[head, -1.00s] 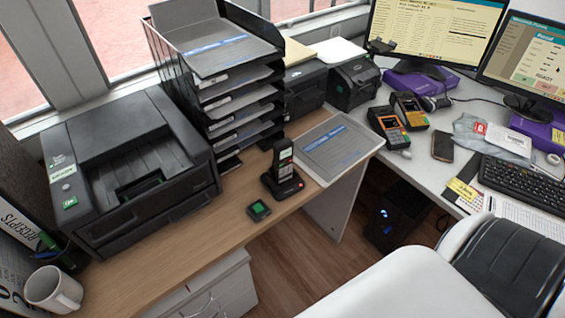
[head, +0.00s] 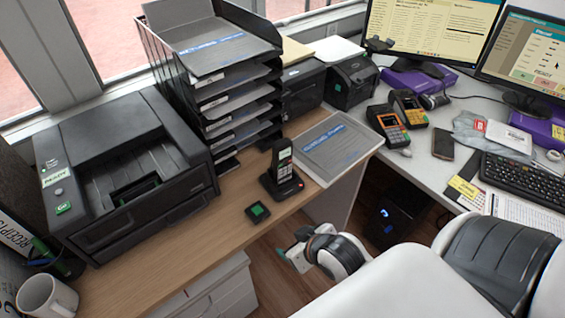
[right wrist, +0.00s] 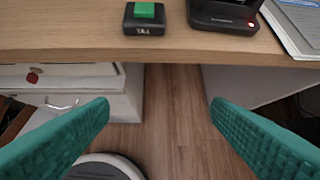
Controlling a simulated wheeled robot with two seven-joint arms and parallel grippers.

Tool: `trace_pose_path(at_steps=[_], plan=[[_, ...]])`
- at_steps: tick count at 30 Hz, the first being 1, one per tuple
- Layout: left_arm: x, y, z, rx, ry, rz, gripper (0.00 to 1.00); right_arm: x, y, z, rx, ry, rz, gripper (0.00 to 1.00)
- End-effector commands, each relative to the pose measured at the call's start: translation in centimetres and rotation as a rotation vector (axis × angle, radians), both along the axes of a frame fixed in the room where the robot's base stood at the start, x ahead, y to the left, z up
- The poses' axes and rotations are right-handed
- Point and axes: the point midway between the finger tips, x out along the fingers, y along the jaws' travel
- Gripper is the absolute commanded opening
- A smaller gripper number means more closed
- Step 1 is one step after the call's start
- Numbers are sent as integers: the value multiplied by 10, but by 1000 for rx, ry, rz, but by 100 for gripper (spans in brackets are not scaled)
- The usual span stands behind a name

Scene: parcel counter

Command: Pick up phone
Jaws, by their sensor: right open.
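A black cordless phone (head: 282,160) stands upright in its black cradle (head: 282,186) on the wooden desk, near the front edge. The lower part of the cradle, with a red light, shows at the top of the right wrist view (right wrist: 226,14); the handset is out of that picture. My right gripper (head: 294,246) is in front of the desk edge, apart from the phone. In the right wrist view its two teal fingers (right wrist: 160,108) are wide apart with nothing between them, only floor behind. My left gripper is not in view.
A small black box with a green button (head: 257,211) sits left of the cradle. A grey document tray (head: 334,148) lies right of it. A printer (head: 128,175) and stacked trays (head: 240,95) stand behind and left. A dark smartphone (head: 443,144) lies on the white desk.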

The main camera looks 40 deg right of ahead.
Motion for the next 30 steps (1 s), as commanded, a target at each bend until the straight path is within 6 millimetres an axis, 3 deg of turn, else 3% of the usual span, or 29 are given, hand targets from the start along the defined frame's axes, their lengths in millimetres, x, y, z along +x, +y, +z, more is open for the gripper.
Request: trace_pose_path(at_steps=[10,18,23,30], plan=[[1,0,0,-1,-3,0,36,61,-50,47,31,-481,-56,73],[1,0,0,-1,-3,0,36,80,-84,91,62,-826,-49,73],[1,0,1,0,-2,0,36,87,-90,101,69,-893,-43,73],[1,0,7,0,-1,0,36,126,-90,104,70,-899,-41,73]])
